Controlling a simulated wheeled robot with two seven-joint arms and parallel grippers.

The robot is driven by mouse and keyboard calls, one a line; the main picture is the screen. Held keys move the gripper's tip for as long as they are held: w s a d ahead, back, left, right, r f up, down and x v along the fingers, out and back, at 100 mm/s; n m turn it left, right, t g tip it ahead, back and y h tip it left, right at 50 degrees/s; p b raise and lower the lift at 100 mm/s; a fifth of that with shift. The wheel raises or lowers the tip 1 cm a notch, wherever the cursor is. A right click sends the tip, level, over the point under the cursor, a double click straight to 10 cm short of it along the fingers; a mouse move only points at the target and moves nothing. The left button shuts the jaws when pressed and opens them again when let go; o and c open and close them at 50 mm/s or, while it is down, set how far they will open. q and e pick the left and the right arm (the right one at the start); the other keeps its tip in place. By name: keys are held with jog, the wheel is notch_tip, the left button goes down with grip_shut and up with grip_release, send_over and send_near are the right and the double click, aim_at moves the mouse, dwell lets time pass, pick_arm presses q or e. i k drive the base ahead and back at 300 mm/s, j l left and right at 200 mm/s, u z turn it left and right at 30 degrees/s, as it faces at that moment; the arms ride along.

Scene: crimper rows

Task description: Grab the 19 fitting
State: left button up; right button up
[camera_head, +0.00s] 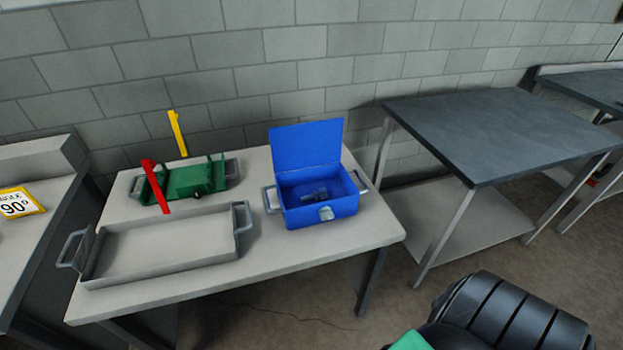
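A small dark grey fitting (315,195) lies inside the open blue box (322,213) on the light table. No number can be read on it, so I cannot tell whether it is the 19 fitting. The box's lid (306,146) stands raised at the back. Neither of my grippers can be made out in the head view. A black ribbed part with a green patch shows at the bottom right, and it is apart from the table.
An empty grey tray (165,278) with handles sits at the table's front left. Behind it is a green fixture (188,181) with red (156,188) and yellow (178,134) levers. A dark-topped table (510,125) stands right. A "90°" sign (18,203) is far left.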

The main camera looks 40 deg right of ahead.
aim_at(321, 193)
jog(key=l+z, duration=0.6)
jog(key=z, duration=0.15)
jog(key=i+l+z, duration=0.15)
jog(key=z, duration=0.2)
jog(key=l, duration=0.1)
